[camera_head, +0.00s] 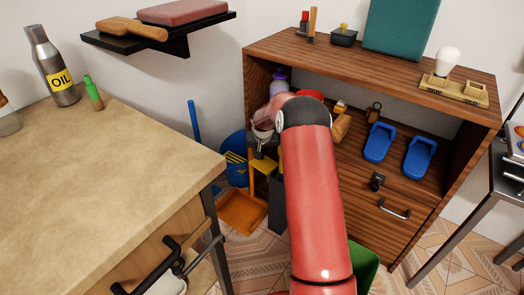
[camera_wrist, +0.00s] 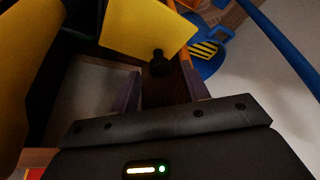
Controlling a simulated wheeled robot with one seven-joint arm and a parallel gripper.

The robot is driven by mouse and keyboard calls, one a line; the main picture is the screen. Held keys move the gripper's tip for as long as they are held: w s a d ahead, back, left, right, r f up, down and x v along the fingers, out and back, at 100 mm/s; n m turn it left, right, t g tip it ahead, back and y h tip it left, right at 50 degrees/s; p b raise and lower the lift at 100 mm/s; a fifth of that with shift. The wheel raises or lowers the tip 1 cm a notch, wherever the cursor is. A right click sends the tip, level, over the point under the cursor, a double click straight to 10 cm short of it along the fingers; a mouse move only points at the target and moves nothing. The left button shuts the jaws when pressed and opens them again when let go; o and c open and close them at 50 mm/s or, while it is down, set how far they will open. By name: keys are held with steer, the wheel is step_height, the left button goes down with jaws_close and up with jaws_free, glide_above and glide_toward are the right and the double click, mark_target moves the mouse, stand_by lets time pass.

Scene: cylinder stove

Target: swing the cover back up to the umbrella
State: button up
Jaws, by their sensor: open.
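A flat yellow panel (camera_wrist: 145,35) with a small black knob (camera_wrist: 157,66) shows in the wrist view; it looks like the cover. A yellow piece (camera_head: 264,167) in the head view, below my wrist, seems to be the same panel. My gripper (camera_wrist: 158,88) is open, its fingers reaching towards the knob with a gap between them. I cannot tell whether they touch it. In the head view my arm hides most of the gripper. I cannot make out an umbrella for sure; a blue pole (camera_head: 195,122) stands left of the panel and crosses the wrist view (camera_wrist: 278,40).
An orange tray-like piece (camera_head: 242,212) lies low between the beige counter (camera_head: 100,165) and the wooden cabinet (camera_head: 350,190). A blue round thing with yellow slots (camera_head: 234,158) is behind it. Blue sandals (camera_head: 379,143) are on the cabinet shelf. Floor shows right of the counter.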

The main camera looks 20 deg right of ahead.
steer(key=shift+w+f, duration=0.25)
steer(key=shift+f, duration=0.3)
steer(key=shift+c, duration=0.3)
jaws_close()
